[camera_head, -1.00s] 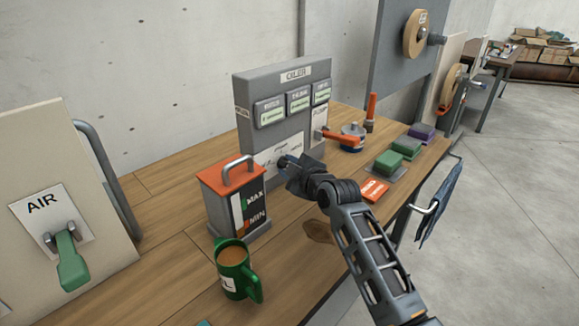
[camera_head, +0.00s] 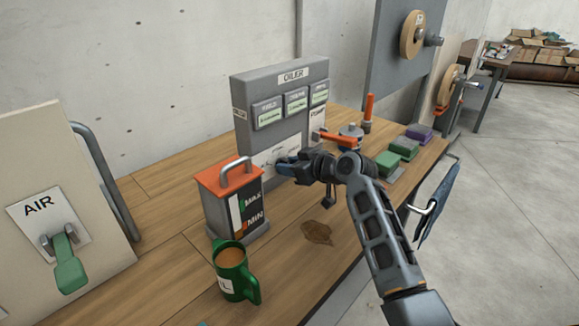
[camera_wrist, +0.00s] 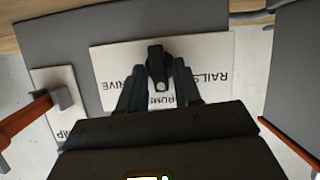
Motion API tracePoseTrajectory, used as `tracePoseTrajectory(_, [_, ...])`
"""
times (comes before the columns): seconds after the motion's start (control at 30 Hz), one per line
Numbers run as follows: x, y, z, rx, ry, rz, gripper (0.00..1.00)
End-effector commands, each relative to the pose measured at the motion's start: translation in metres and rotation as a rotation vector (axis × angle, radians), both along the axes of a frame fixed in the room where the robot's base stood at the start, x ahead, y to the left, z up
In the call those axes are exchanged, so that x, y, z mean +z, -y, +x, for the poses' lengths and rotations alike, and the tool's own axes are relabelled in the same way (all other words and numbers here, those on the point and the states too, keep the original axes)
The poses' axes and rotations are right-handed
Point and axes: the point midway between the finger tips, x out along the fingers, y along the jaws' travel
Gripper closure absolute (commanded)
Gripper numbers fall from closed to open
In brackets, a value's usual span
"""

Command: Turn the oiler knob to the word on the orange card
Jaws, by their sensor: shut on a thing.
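The grey oiler box (camera_head: 285,142) stands on the bench in the head view. The wrist view shows its white dial plate (camera_wrist: 115,65) upside down, with RAILS, DRIVE and a partly covered word like DRUM. The dark oiler knob (camera_wrist: 157,63) sits on this plate. My gripper (camera_wrist: 158,84) is shut on the knob, one finger each side. The knob's grip runs roughly up and down in the wrist picture; which word it points to I cannot tell. The orange card is hidden behind my arm in the head view.
A red-topped can (camera_head: 228,180) and a green mug (camera_head: 233,272) stand left of my arm. An orange pump lever (camera_wrist: 28,118) juts out beside the dial plate. Green and purple blocks (camera_head: 404,148) lie to the right. A brown stain (camera_head: 317,233) marks the bare front bench.

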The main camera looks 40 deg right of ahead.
Motion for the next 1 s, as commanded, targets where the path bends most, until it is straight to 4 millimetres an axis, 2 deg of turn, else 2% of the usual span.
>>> tracePoseTrajectory(0.27, [0.0002,0.0001,0.0014,0.001,-0.001,0.063,0.97])
tracePoseTrajectory(0.7, [0.0002,0.0000,0.0014,0.002,-0.001,0.069,0.97])
tracePoseTrajectory(0.73, [0.0002,0.0000,0.0014,0.001,-0.001,0.069,0.64])
tracePoseTrajectory(0.8, [0.0001,0.0000,0.0013,0.002,-0.001,0.069,0.57])
tracePoseTrajectory(1.0, [0.0000,0.0005,0.0006,0.000,-0.002,0.069,0.57])
